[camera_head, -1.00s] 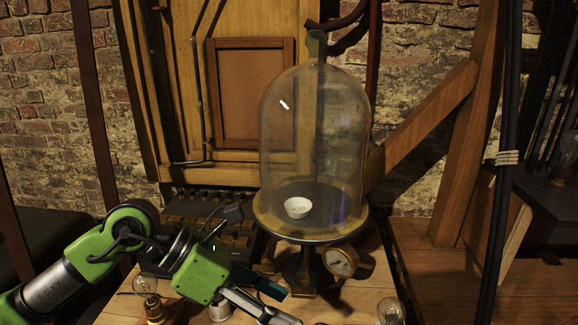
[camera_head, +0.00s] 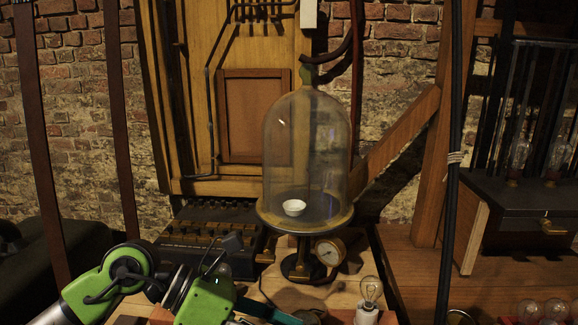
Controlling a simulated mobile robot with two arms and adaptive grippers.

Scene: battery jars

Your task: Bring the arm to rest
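My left arm, green and grey, comes in from the lower left in the head view. Its wrist housing is at the bottom edge, left of the bell jar stand. The fingers of my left gripper are mostly cut off by the bottom edge, so I cannot tell whether they are open or shut. My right arm and gripper are not in view. No battery jar is clearly held in what shows.
A glass bell jar (camera_head: 305,150) stands on a round plate (camera_head: 290,225) with a white bowl (camera_head: 294,207) inside. A gauge (camera_head: 329,252) is below it. A bulb (camera_head: 369,290) stands on the table. A dark box (camera_head: 520,212) is at right.

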